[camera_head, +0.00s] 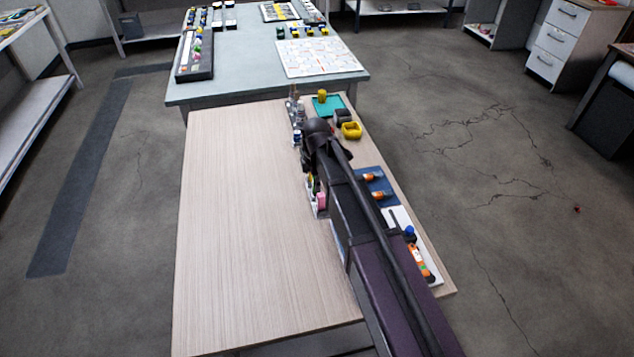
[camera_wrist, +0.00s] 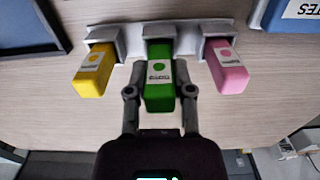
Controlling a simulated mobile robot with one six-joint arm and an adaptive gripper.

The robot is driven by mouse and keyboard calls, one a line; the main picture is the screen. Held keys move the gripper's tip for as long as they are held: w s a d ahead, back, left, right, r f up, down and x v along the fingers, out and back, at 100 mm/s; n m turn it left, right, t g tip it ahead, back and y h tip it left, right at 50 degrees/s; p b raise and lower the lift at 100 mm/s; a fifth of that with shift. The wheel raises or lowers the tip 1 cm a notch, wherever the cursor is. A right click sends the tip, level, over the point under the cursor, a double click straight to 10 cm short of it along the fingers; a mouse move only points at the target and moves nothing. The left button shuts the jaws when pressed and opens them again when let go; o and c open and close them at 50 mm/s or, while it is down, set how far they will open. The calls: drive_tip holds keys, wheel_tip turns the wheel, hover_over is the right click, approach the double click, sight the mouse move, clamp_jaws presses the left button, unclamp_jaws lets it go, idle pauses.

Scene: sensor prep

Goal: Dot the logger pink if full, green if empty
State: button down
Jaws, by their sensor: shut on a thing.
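In the wrist view a green block-shaped dotter (camera_wrist: 159,88) with a white label and green dot stands in the middle slot of a grey holder (camera_wrist: 122,40). My gripper (camera_wrist: 160,92) is shut on it, one finger on each side. A yellow dotter (camera_wrist: 92,75) sits in the left slot and a pink dotter (camera_wrist: 228,70) in the right slot. In the head view my arm hides most of the holder; the pink dotter (camera_head: 321,200) shows beside it. An orange device (camera_head: 419,262) lies on a white tray (camera_head: 398,217); I cannot tell if it is the logger.
A blue mat (camera_head: 369,187) with small orange-banded items lies right of my arm. A yellow container (camera_head: 351,130) and a teal mat (camera_head: 328,104) are farther back. The left half of the wooden table (camera_head: 245,230) is clear. A grey table (camera_head: 240,75) stands behind.

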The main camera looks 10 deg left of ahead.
drive_tip(key=shift+f+b, duration=0.75)
idle(0.3)
idle(0.4)
drive_tip(key=shift+c, duration=2)
unclamp_jaws()
drive_tip(key=shift+o, duration=1.2)
drive_tip(key=shift+r+p, duration=0.7)
drive_tip(key=shift+p, duration=0.05)
drive_tip(key=shift+r+p, duration=2.9)
drive_tip(key=shift+r, duration=0.05)
